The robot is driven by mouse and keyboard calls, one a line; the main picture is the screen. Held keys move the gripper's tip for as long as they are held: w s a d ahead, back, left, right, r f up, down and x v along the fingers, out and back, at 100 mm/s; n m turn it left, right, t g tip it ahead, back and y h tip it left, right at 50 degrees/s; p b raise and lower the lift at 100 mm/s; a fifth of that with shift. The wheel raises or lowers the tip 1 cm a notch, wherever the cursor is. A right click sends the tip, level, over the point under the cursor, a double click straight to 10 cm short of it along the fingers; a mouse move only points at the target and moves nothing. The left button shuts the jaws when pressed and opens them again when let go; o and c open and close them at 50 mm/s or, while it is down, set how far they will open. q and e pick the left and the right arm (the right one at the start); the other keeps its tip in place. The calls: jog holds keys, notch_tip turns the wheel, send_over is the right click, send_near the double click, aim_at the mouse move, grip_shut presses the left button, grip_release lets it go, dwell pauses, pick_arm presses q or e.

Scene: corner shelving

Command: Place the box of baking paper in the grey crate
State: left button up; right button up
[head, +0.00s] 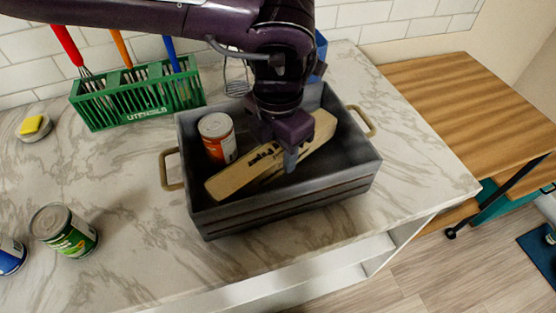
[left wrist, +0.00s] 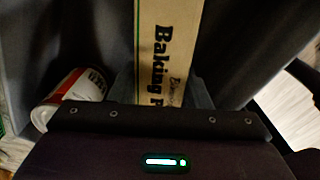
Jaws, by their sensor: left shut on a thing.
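The box of baking paper (head: 242,174) is long and tan with black lettering. It lies diagonally inside the grey crate (head: 285,205), within its walls; whether it touches the crate floor is hard to tell. My left gripper (head: 290,158) reaches down into the crate from above and is shut on the middle of the box. In the left wrist view the box (left wrist: 172,45) runs up between the fingers, its print reading "Baking P". The part under the gripper is hidden. My right gripper is in neither view.
A red-and-white can (head: 217,138) stands in the crate's left part. A green utensil holder (head: 138,98) is behind the crate at left. A green can (head: 64,231) and a blue can (head: 10,256) stand at the left front. Marble counter is clear between them and the crate.

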aim_at(278, 164)
pick_arm(q)
jog(key=shift+f, duration=1.9)
jog(key=shift+f, duration=0.1)
jog(key=o, duration=1.1)
jog(key=shift+f, duration=0.1)
jog(key=shift+o, duration=0.2)
notch_tip(278, 164, up, 12)
jog(key=shift+r, duration=0.2)
